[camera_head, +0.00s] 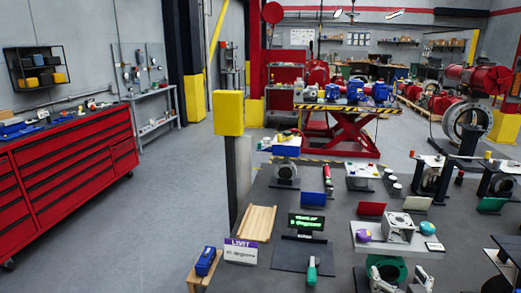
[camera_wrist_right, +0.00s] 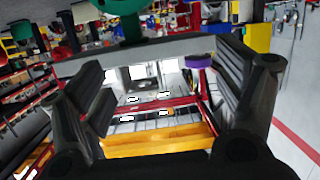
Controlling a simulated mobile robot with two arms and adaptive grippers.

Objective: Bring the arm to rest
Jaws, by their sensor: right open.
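My right gripper (camera_head: 401,279) shows at the bottom edge of the head view, low in front of the workbench (camera_head: 335,250). Its fingers stand apart. In the right wrist view the gripper (camera_wrist_right: 163,78) has its two dark fingers wide apart, with nothing held between them. A green round part (camera_head: 388,266) sits beside the gripper in the head view, partly hidden by it. A grey bracket-like block (camera_head: 398,226) stands on a light plate just beyond, with a purple part (camera_head: 363,236) to its left. My left gripper is not in view.
The bench also carries a wooden slatted tray (camera_head: 258,222), a small display (camera_head: 306,222), a "LIMIT" sign (camera_head: 240,250) and a green-handled tool (camera_head: 312,270). A yellow-topped post (camera_head: 228,113) stands at its left edge. Open floor lies towards the red drawer cabinet (camera_head: 75,165).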

